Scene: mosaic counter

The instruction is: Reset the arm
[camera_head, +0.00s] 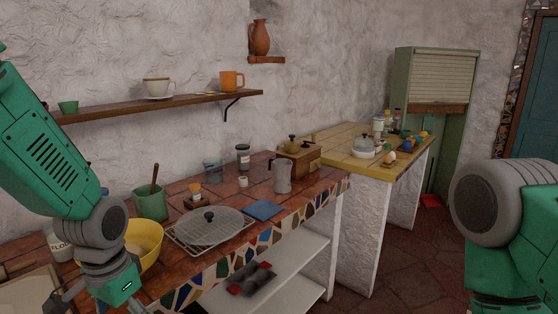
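My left arm (45,140) is green and grey and comes in from the left. It bends down over the near left part of the counter. Its wrist hangs in front of a yellow bowl (149,240) and hides part of it. My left gripper (75,303) shows only in part at the bottom left, and its fingertips are unclear. My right arm (510,230) shows at the right edge as a grey joint and green link. My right gripper is outside the picture.
The mosaic-edged counter (228,196) holds a wire rack with a lid (209,222), a green pot (150,203), a moka pot (283,176) and a blue cloth (264,209). A wall shelf (190,99) with cups hangs above. The floor (400,260) between counter and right arm is clear.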

